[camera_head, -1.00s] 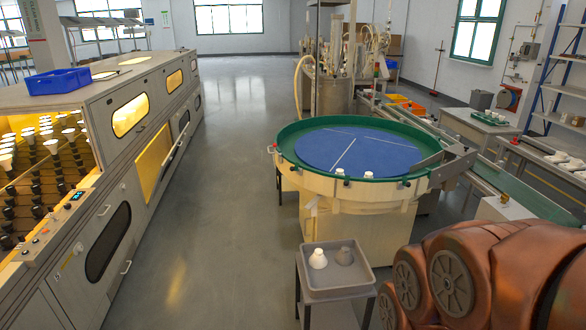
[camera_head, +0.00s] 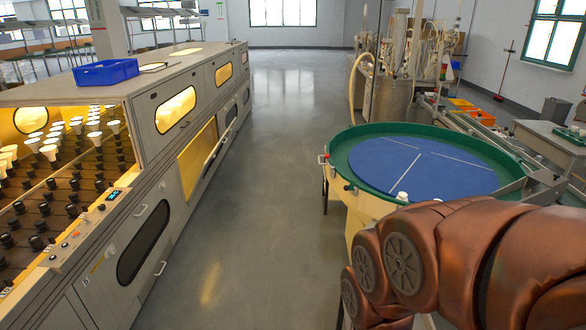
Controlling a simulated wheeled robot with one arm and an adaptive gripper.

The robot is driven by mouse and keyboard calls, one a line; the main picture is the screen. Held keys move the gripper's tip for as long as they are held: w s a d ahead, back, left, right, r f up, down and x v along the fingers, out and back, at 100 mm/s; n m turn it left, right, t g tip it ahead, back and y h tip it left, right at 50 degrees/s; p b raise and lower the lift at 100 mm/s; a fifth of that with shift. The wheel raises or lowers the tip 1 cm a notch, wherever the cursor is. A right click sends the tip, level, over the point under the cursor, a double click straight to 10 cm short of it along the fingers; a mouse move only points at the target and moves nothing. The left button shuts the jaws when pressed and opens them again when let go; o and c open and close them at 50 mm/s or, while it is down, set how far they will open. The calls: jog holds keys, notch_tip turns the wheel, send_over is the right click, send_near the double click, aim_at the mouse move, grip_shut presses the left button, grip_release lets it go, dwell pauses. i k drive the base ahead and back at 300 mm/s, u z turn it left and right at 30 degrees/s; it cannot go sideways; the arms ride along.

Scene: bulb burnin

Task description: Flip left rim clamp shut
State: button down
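The round turntable has a green raised rim (camera_head: 340,146) and a blue disc (camera_head: 420,170). A small pale fitting with a red part, which looks like the left rim clamp (camera_head: 322,159), sits on the outer left edge of the rim. It is too small to tell whether it is open or shut. A small dark fitting (camera_head: 348,187) is on the near left of the rim. My copper arm covers the near right part of the turntable. My gripper is outside the picture.
A long cabinet (camera_head: 150,225) with yellow-lit windows and rows of bulbs stands at left, with a blue bin (camera_head: 105,72) on top. Clear grey floor (camera_head: 265,200) lies between cabinet and turntable. A white bulb (camera_head: 402,196) stands near the disc's front edge. Machinery stands behind.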

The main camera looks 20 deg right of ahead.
aim_at(350, 187)
jog(key=u, duration=0.25)
jog(key=i, duration=0.95)
jog(key=u, duration=0.15)
